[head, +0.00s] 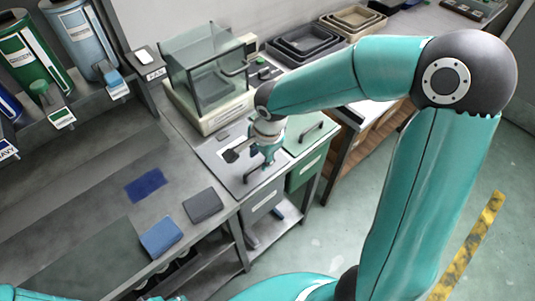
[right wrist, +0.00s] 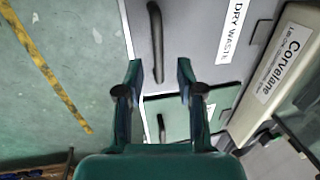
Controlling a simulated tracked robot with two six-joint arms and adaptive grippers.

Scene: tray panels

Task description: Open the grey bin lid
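The grey bin (head: 262,203) stands at the end of the bench, with its grey lid (head: 214,146) lying flat and closed. In the right wrist view the grey lid (right wrist: 188,45) carries a "DRY WASTE" label and a dark bar handle (right wrist: 155,38). My right gripper (right wrist: 160,76) is open, with the handle's near end in line between its fingertips; I cannot tell whether they touch it. In the head view my right gripper (head: 258,160) is over the lid and hides part of it. My left gripper is not in view.
A green bin (head: 305,168) with its own handle (head: 312,126) stands right beside the grey one. A glass-sided balance (head: 210,80) stands behind the lid. Blue and dark pads (head: 203,205) lie on the bench at left. The floor at right is clear.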

